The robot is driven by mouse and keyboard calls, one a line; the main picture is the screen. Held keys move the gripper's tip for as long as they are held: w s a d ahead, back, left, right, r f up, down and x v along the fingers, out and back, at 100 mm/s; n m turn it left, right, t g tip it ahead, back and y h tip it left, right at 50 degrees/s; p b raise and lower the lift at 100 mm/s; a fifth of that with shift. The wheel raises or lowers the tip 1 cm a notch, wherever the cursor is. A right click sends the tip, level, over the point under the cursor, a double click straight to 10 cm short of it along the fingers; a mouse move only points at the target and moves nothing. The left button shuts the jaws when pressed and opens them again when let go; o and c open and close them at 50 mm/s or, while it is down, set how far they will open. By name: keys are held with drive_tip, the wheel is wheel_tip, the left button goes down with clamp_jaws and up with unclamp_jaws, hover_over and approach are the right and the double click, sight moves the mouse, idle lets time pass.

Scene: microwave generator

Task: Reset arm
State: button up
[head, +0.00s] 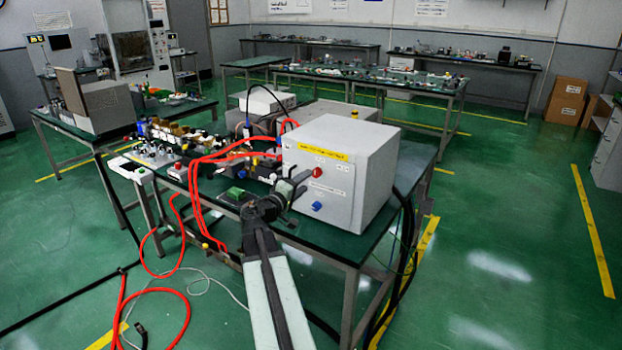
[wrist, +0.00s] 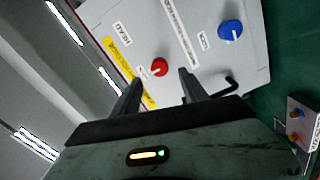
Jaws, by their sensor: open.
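My gripper (head: 297,187) is in front of the face of the grey generator box (head: 365,180), which stands on a green-topped table. In the wrist view my gripper (wrist: 158,85) has its two dark fingers apart with nothing between them. The box's front panel (wrist: 200,62) fills the upper middle there. A red knob (wrist: 159,67) lies just beyond the fingertips, near the left finger, and a blue knob (wrist: 230,31) is farther right. In the head view the red knob (head: 317,172) and blue knob (head: 317,206) are right of my gripper. Any contact with the panel cannot be told.
Red cables (head: 195,195) loop from the box over the table's front edge to the floor. Cluttered parts (head: 190,140) cover the table's left side. Open green floor (head: 510,240) lies to the right.

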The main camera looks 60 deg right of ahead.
drive_tip(key=shift+a, duration=0.65)
